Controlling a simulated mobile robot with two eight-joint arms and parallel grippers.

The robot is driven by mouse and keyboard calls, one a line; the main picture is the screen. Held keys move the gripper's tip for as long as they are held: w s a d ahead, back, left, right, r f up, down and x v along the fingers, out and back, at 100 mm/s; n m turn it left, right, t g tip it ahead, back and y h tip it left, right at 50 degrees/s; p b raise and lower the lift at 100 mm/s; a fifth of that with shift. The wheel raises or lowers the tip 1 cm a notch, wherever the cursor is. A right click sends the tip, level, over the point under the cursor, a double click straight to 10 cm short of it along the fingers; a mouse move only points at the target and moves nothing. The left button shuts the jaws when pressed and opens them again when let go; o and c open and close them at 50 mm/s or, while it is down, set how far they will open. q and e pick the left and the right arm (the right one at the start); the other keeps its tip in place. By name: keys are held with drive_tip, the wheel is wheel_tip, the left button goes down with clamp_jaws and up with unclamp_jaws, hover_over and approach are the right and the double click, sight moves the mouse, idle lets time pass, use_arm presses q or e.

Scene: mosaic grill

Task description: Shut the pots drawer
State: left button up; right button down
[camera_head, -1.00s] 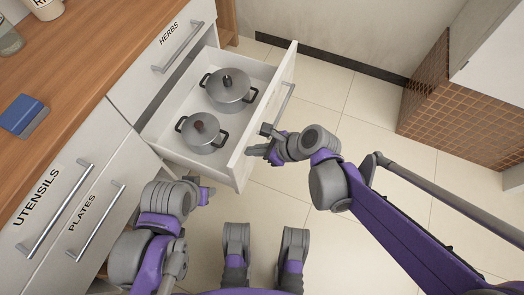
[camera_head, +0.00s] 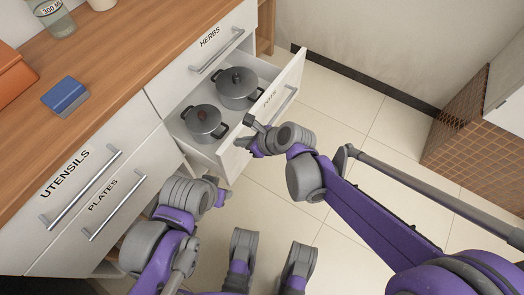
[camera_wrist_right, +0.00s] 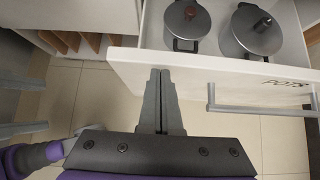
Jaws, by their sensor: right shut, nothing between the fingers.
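The pots drawer (camera_head: 284,82) is partly open below the herbs drawer. Its white front, marked POTS, also shows in the right wrist view (camera_wrist_right: 190,70), with a grey bar handle (camera_wrist_right: 255,108). Two grey lidded pots stand inside it, a near pot (camera_head: 203,121) and a far pot (camera_head: 238,86). My right gripper (camera_head: 249,138) is shut and empty at the near end of the drawer front. In the right wrist view its fingertips (camera_wrist_right: 160,73) are at the front's outer face, left of the handle; contact looks likely. My left gripper (camera_head: 219,190) is near the drawer's near corner, its fingers mostly hidden.
The herbs drawer (camera_head: 205,55), utensils drawer (camera_head: 85,172) and plates drawer (camera_head: 115,205) are shut. A wooden counter (camera_head: 120,60) holds a blue box (camera_head: 65,96) and a bottle (camera_head: 52,15). Tiled floor (camera_head: 345,120) lies clear beyond the drawer front.

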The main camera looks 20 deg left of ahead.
drive_tip(key=w+a+p, duration=0.1)
drive_tip(key=w+a, duration=0.2)
drive_tip(key=a, duration=0.7)
drive_tip(key=w+a+p, duration=0.2)
drive_tip(key=w+a, duration=0.2)
drive_tip(key=a, duration=0.7)
drive_tip(key=shift+a, duration=0.15)
drive_tip(key=shift+r, duration=0.15)
drive_tip(key=p+v, duration=0.2)
drive_tip(key=v, duration=0.9)
